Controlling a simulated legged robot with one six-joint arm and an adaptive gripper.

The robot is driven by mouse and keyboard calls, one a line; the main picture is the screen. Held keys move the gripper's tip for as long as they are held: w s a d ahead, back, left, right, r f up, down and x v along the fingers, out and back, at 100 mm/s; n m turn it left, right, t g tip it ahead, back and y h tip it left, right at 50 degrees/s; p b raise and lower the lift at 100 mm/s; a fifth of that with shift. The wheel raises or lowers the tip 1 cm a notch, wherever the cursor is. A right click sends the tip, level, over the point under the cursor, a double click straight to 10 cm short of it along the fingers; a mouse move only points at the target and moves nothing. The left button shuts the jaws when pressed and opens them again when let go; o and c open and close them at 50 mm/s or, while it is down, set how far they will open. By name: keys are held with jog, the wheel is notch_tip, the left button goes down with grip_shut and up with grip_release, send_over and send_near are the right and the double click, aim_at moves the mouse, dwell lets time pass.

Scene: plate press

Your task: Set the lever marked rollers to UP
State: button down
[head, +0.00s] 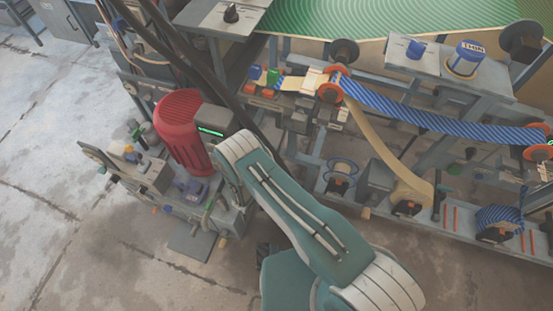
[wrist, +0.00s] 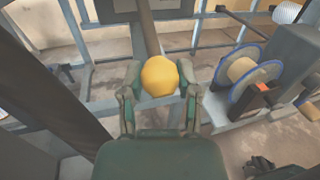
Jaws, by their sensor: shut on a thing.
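In the wrist view, my gripper (wrist: 160,84) is shut on a round yellow knob (wrist: 160,75), with one finger on each side of it. A grey-brown bar (wrist: 148,32) runs up the picture behind the knob; I cannot tell for sure whether it is the lever's shaft. No "rollers" marking or UP mark is readable in either view. In the head view, my teal arm reaches in from the bottom toward the machine, and its end with the gripper is hidden behind the arm.
A blue-rimmed spool (wrist: 245,80) on a grey block stands close to the right of my gripper. A red motor (head: 183,130) stands left of my arm. A blue striped band (head: 430,115) and a tan strip (head: 385,150) run across the machine. Bare floor (head: 60,200) lies at left.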

jog(key=shift+a+r, duration=0.1)
jog(key=shift+r, duration=0.05)
jog(key=shift+s+a+r+g+y, duration=0.1)
jog(key=shift+s+r+g+y, duration=0.05)
jog(key=shift+r+g+y, duration=0.35)
jog(key=r+g+y, duration=0.1)
jog(key=r+g, duration=0.1)
jog(key=r, duration=0.1)
jog(key=r+n+g+y, duration=0.1)
jog(key=r+g, duration=0.1)
jog(key=r, duration=0.1)
jog(key=r+g+y, duration=0.1)
jog(key=r+g, duration=0.1)
jog(key=r, duration=0.1)
jog(key=shift+s+a+n, duration=0.1)
jog(key=shift+s+n, duration=0.2)
jog(key=shift+r+g, duration=0.3)
jog(key=shift+g, duration=0.1)
jog(key=shift+w+d+r, duration=0.1)
jog(key=shift+w+r, duration=0.25)
jog(key=shift+r, duration=0.3)
jog(key=shift+w+d+r, duration=0.1)
jog(key=shift+w+r, duration=0.2)
jog(key=shift+r, duration=0.3)
jog(key=shift+c, duration=1.6)
grip_release()
jog(key=shift+s+a, duration=0.1)
